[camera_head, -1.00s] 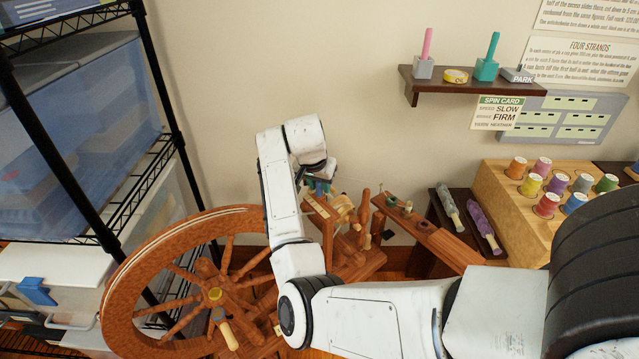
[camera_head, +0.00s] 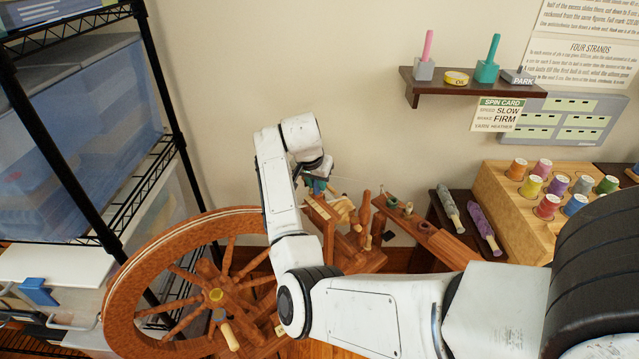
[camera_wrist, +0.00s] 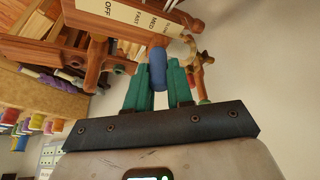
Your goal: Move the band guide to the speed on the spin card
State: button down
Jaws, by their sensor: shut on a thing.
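The spin card (camera_head: 498,114) hangs under the wall shelf and reads speed SLOW, brake FIRM. The spinning wheel (camera_head: 217,295) stands below my arm. My gripper (camera_wrist: 158,88) has green fingers, shut on the blue band guide (camera_wrist: 157,70), in the wrist view. In the head view my gripper (camera_head: 318,186) is small and partly covered by my wrist.
A black wire rack (camera_head: 160,80) with bins stands at left. The wall shelf (camera_head: 440,85) holds several small items. A thread stand (camera_head: 500,190) with several spools is at right. A narrow wooden bench (camera_head: 425,235) lies right of the wheel. The wall above my gripper is clear.

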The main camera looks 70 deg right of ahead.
jog(key=shift+w+r, duration=0.1)
jog(key=shift+w, duration=0.1)
jog(key=c, duration=1)
grip_release()
jog(key=v, duration=1)
jog(key=shift+r, duration=0.25)
jog(key=shift+s+a+f, duration=0.1)
jog(key=shift+a, duration=0.1)
jog(key=s+a+f+n+y, duration=0.1)
jog(key=s+a+f+n, duration=0.35)
jog(key=a+f, duration=0.3)
jog(key=s+a+f+n+t, duration=0.1)
jog(key=s+a+f+n, duration=0.2)
jog(key=a+f+n, duration=0.4)
jog(key=s+a+f+n+y, duration=0.15)
jog(key=s+a+f, duration=0.3)
jog(key=a, duration=0.45)
jog(key=s+a+f+n+y, duration=0.1)
jog(key=s+a+f+n, duration=0.2)
jog(key=s+a, duration=0.4)
jog(key=shift+a+n+y, duration=0.35)
jog(key=shift+a+n, duration=0.25)
jog(key=shift+a, duration=0.25)
